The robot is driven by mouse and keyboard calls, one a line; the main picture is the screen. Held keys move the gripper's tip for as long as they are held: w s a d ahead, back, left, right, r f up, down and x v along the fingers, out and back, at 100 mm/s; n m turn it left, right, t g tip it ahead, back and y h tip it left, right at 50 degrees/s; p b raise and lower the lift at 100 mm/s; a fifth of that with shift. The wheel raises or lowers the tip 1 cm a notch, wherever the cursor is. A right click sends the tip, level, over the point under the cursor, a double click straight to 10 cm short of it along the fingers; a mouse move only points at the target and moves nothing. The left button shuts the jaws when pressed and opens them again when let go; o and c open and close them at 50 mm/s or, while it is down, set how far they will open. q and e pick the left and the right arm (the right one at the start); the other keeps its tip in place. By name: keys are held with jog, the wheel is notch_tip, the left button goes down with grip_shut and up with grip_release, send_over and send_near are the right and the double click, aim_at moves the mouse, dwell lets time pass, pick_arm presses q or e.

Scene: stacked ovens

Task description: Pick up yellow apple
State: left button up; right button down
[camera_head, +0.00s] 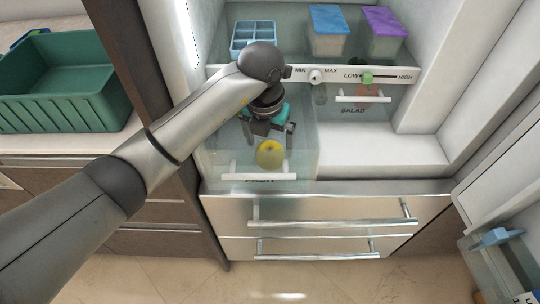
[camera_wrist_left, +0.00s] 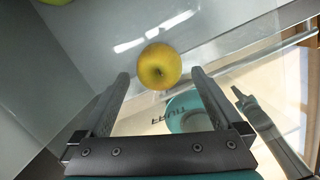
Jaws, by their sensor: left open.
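The yellow apple (camera_head: 270,154) is in the clear fruit drawer (camera_head: 258,177) of the fridge. It also shows in the left wrist view (camera_wrist_left: 159,66), just past and between the fingertips. My left gripper (camera_head: 270,135) reaches down over the drawer, directly above the apple. In the left wrist view the left gripper (camera_wrist_left: 160,77) is open, with one finger on each side below the apple and nothing held. Whether a finger touches the apple I cannot tell. My right gripper is in neither view.
Another yellow-green fruit (camera_wrist_left: 55,2) shows at the wrist view's top edge. The salad drawer (camera_head: 362,98) is right of the fruit drawer. Above are a blue ice tray (camera_head: 253,35) and containers with blue (camera_head: 329,18) and purple lids (camera_head: 384,21). A green crate (camera_head: 65,82) stands on the left counter.

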pick_arm(q)
notch_tip(320, 180, down, 3)
jog(key=shift+w+r+b, duration=0.1)
jog(key=shift+w+b, duration=0.05)
jog(key=shift+b, duration=0.45)
jog(key=shift+w+f+b, duration=0.2)
jog(key=shift+f+b, duration=0.1)
jog(key=shift+f, duration=0.75)
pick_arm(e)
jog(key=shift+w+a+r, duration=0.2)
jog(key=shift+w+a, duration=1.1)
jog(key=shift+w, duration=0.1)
pick_arm(q)
jog(key=shift+d, duration=0.1)
jog(key=c, duration=1.2)
jog(key=shift+c, duration=0.5)
jog(key=shift+r, duration=0.15)
